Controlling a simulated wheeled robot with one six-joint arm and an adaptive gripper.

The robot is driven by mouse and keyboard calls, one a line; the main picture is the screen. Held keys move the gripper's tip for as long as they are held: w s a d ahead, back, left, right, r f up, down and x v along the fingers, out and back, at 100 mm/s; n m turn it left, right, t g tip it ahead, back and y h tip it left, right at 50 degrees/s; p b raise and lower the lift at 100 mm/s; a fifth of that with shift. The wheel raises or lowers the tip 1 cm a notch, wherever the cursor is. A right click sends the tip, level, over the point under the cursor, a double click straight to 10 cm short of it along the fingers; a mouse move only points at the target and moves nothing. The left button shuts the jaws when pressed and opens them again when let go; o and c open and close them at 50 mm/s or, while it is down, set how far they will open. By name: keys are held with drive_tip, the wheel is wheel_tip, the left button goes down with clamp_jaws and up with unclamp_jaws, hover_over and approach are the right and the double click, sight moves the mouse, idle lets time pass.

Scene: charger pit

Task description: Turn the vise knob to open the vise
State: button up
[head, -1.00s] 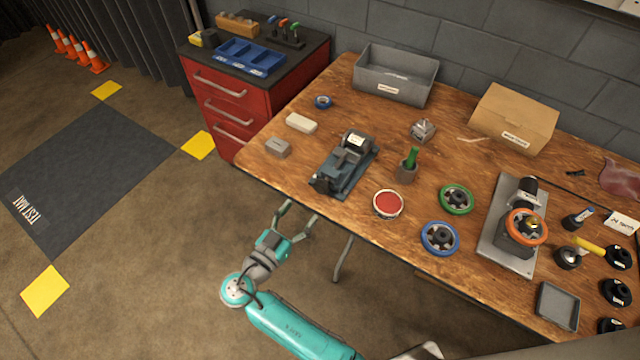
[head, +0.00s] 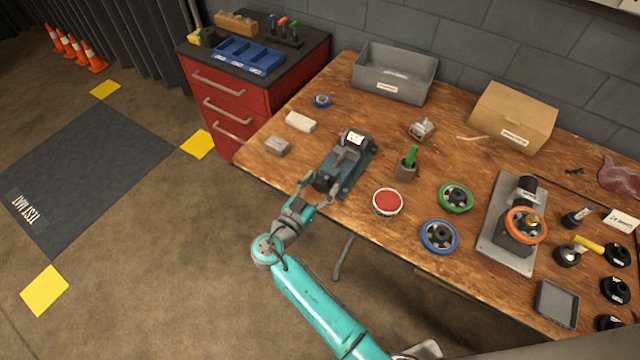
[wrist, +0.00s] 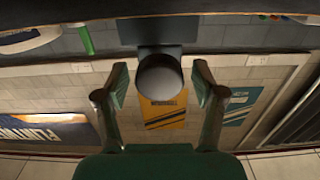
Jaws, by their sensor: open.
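The dark blue-grey vise (head: 349,172) stands on the wooden bench near its front edge, with its front end towards my arm. My gripper (head: 317,191) is at that front end, with its fingers spread to either side of it. In the wrist view, the round grey vise knob (wrist: 160,76) is in the gap between the two fingertips of my gripper (wrist: 159,88). A gap shows between the knob and each finger, so the fingers appear not to touch it. In the head view the knob is too small and partly covered to make out clearly.
The bench (head: 290,183) has a grey block (head: 277,146) left of the vise, and a red-topped round tin (head: 387,202) and a pot with a green item (head: 406,168) to its right. Blue (head: 440,237) and green (head: 456,197) handwheels lie further right.

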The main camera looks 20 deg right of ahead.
drive_tip(key=shift+c, duration=0.3)
drive_tip(key=c, duration=1.1)
drive_tip(key=shift+o, duration=0.2)
drive_tip(key=shift+n, duration=0.3)
drive_tip(key=n, duration=0.3)
drive_tip(key=shift+w+a+n, duration=0.1)
drive_tip(key=shift+n, duration=1.9)
